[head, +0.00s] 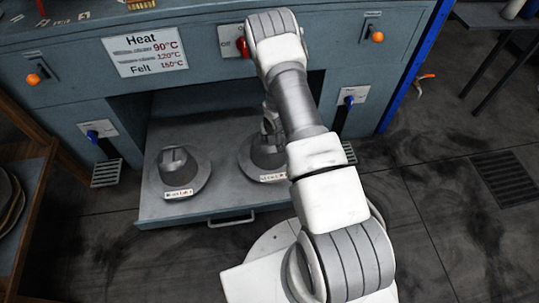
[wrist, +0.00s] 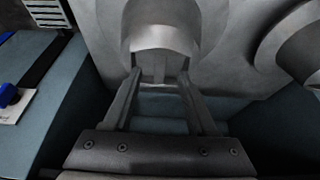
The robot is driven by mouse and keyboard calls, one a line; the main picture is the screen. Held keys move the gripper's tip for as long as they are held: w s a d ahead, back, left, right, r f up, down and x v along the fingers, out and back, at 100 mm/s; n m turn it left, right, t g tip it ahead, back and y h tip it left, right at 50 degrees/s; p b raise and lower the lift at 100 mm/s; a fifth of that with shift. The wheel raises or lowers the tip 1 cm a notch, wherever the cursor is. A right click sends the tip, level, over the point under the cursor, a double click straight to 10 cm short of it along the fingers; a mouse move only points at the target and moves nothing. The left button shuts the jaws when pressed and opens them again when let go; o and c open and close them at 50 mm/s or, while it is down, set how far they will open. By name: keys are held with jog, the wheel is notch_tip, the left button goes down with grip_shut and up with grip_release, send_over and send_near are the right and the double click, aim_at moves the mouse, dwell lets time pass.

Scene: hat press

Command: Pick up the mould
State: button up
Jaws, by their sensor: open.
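A grey metal mould (head: 258,162) with a wide round brim and a label stands on the pulled-out drawer (head: 225,205), partly hidden by my arm. A second, similar mould (head: 178,176) stands to its left. My gripper (wrist: 160,80) is open, pointing at the right-hand mould, which also shows in the wrist view (wrist: 162,38). Its two fingertips are close to the mould's raised middle part, one on each side; I cannot tell whether they touch it. The other mould (wrist: 302,45) shows at the right edge of the wrist view.
The blue-grey press cabinet (head: 75,75) rises behind the drawer, with a heat sign (head: 145,51), orange knobs and blue levers. Its overhang is above the drawer's back. A wooden shelf (head: 30,165) stands at the left. The floor on the right is mostly clear.

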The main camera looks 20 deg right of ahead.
aim_at(269, 137)
jog(key=b+x, duration=0.1)
jog(key=x, duration=0.1)
jog(key=b+x, duration=0.1)
jog(key=x, duration=0.2)
jog(key=shift+w+d+r, duration=0.15)
jog(key=shift+w, duration=0.25)
grip_shut()
dwell(0.9)
jog(key=shift+w+r, duration=0.15)
